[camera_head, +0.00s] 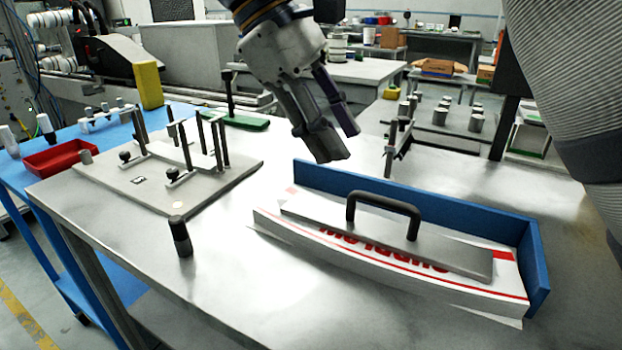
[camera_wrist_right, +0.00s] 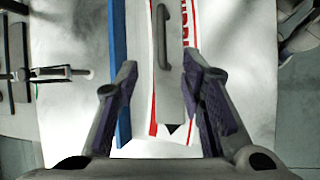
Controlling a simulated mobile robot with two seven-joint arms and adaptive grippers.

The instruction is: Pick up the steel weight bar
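The steel weight bar (camera_head: 452,259) is a flat grey bar with a black arched handle (camera_head: 385,200) on top. It lies on a stack of white labels with red print (camera_head: 375,268), inside a blue L-shaped guide (camera_head: 425,200). My right gripper (camera_head: 338,143) is above and behind the guide in the head view, apart from the bar. In the right wrist view the fingers of my right gripper (camera_wrist_right: 160,65) are spread and empty. The bar (camera_wrist_right: 168,95) and its handle (camera_wrist_right: 162,42) show between and beyond them. My left gripper is not in view.
A fixture plate with black posts (camera_head: 140,180) stands on the left of the metal table (camera_head: 250,280). A short black post (camera_head: 180,237) stands near its front edge. A red tray (camera_head: 62,157) sits on a blue bench. Table around the guide is mostly clear.

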